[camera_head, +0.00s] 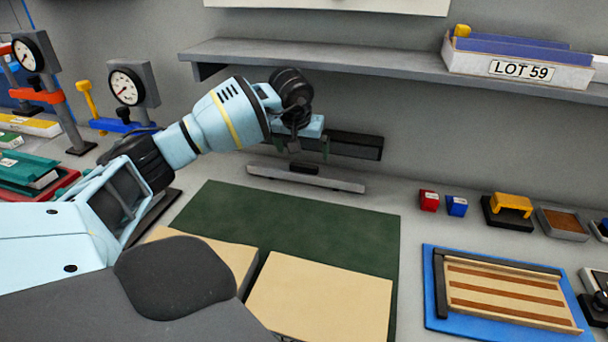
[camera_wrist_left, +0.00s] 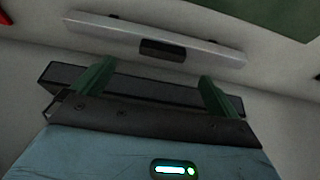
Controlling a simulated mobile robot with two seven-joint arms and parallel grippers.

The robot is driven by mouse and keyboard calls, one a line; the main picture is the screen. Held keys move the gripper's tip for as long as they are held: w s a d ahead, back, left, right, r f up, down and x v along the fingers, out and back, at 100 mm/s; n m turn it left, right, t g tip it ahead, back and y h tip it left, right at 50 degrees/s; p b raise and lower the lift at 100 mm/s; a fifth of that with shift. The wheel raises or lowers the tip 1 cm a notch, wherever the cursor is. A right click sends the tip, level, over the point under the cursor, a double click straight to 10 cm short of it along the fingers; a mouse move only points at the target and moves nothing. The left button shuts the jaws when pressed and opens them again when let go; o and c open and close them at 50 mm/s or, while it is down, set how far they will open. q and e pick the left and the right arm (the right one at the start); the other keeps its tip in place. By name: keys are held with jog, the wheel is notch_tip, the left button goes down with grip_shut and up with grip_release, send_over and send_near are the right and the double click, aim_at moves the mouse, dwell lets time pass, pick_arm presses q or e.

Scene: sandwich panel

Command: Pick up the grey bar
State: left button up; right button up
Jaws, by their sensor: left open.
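The grey bar (camera_head: 270,174) lies near the back wall behind the green mat, with a small black block on its middle. The bar also shows across the top of the left wrist view (camera_wrist_left: 110,31), with the black block (camera_wrist_left: 162,49) at its centre. My left gripper (camera_head: 303,155) is open and empty, close to the bar and above it in the head view. In the left wrist view its two green fingers (camera_wrist_left: 158,70) are spread wide, pointing toward the bar, one on each side of the black block. My right gripper is not in view.
A grey shelf (camera_head: 390,66) with a LOT 59 box (camera_head: 468,64) overhangs behind. The green mat (camera_head: 340,236) carries two tan panels (camera_head: 330,300). Small red and blue blocks (camera_head: 428,200) and a blue tray (camera_head: 433,318) stand right. Dial gauges (camera_head: 125,87) stand left.

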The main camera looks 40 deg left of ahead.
aim_at(304, 165)
pick_arm(q)
jog(key=shift+a+x, duration=0.1)
jog(key=shift+x, duration=1.65)
jog(key=shift+a+x, duration=0.15)
jog(key=shift+x, duration=1.65)
jog(key=c, duration=1.7)
jog(key=shift+r, duration=0.2)
jog(key=shift+c, duration=0.3)
jog(key=shift+r, duration=0.1)
jog(key=shift+w+r, duration=0.1)
jog(key=shift+r, duration=0.2)
jog(key=r, duration=0.2)
jog(key=shift+s+r, duration=0.25)
jog(key=shift+r, duration=0.1)
jog(key=s+d+r+b, duration=0.1)
jog(key=s+d, duration=0.6)
jog(key=s, duration=0.6)
jog(key=shift+s+d+r, duration=0.2)
jog(key=shift+s, duration=0.2)
